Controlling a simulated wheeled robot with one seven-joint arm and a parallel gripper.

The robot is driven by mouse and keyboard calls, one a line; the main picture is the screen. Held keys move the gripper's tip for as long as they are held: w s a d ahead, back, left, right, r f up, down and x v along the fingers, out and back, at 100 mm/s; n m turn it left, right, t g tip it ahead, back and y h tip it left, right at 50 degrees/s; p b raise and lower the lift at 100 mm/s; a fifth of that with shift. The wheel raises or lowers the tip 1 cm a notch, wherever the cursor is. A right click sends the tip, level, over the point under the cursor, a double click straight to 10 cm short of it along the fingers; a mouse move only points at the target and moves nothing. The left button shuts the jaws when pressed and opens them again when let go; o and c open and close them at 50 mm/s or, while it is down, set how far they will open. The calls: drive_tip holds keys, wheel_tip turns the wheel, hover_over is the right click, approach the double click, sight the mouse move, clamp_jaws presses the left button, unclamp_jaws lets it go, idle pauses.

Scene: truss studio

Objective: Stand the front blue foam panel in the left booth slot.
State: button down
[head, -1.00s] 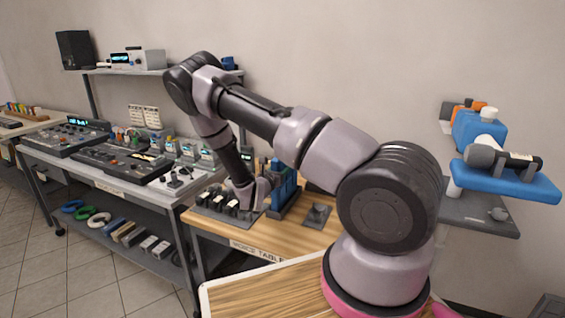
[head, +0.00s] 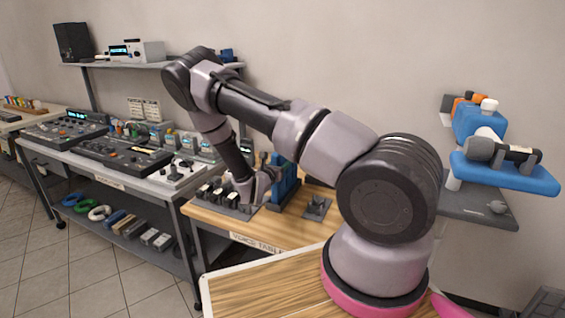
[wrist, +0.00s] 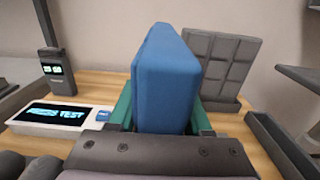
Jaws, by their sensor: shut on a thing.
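The blue foam panel (wrist: 166,80) stands upright in the middle of the wrist view, between the green fingers of my gripper (wrist: 163,112). My gripper is shut on it. The panel's lower end is hidden behind the gripper body. In the head view my gripper (head: 254,186) is over the wooden table, just left of upright blue panels (head: 285,180) on a dark base. My arm partly covers this spot, so the held panel cannot be told apart from the others there. I cannot tell which part is the left booth slot.
A grey gridded panel (wrist: 222,66) stands behind the held panel. A PRESS TEST display unit (wrist: 60,115) and a dark upright device (wrist: 54,66) are at left. A dark trough (wrist: 280,145) lies at right. A small grey piece (head: 317,208) sits on the voice table (head: 250,222).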

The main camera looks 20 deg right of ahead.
drive_tip(key=shift+f, duration=0.65)
idle(0.5)
drive_tip(key=c, duration=0.6)
unclamp_jaws()
drive_tip(key=shift+a, duration=0.1)
drive_tip(key=v, duration=1.1)
